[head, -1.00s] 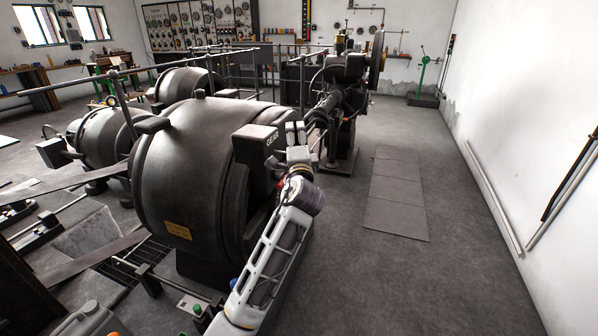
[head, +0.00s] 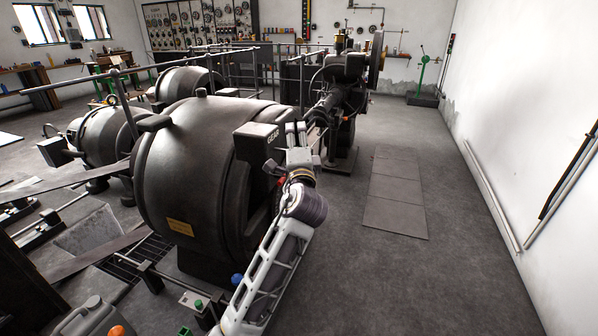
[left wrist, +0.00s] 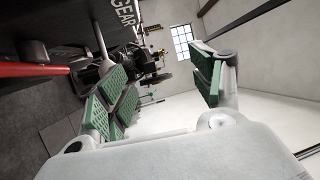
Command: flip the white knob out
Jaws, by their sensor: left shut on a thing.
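The dark box marked GEAR (head: 256,138) stands at the right side of the big dark dynamo (head: 190,165); part of it also shows at the top left of the left wrist view (left wrist: 66,16). My left gripper (head: 297,132) is at the right side of this box, with its pale fingers pointing up. In the left wrist view, its green-padded fingers (left wrist: 163,85) stand apart, and I cannot make out what they press on. A thin white bar (left wrist: 98,32) shows beside the box there; I cannot tell whether it is the white knob. My right gripper is out of view.
Railings (head: 235,95) and smaller dynamos (head: 102,132) lie to the left. Another machine (head: 345,90) stands behind the gripper. Floor plates (head: 397,190) and open floor lie to the right, up to a white wall (head: 530,100).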

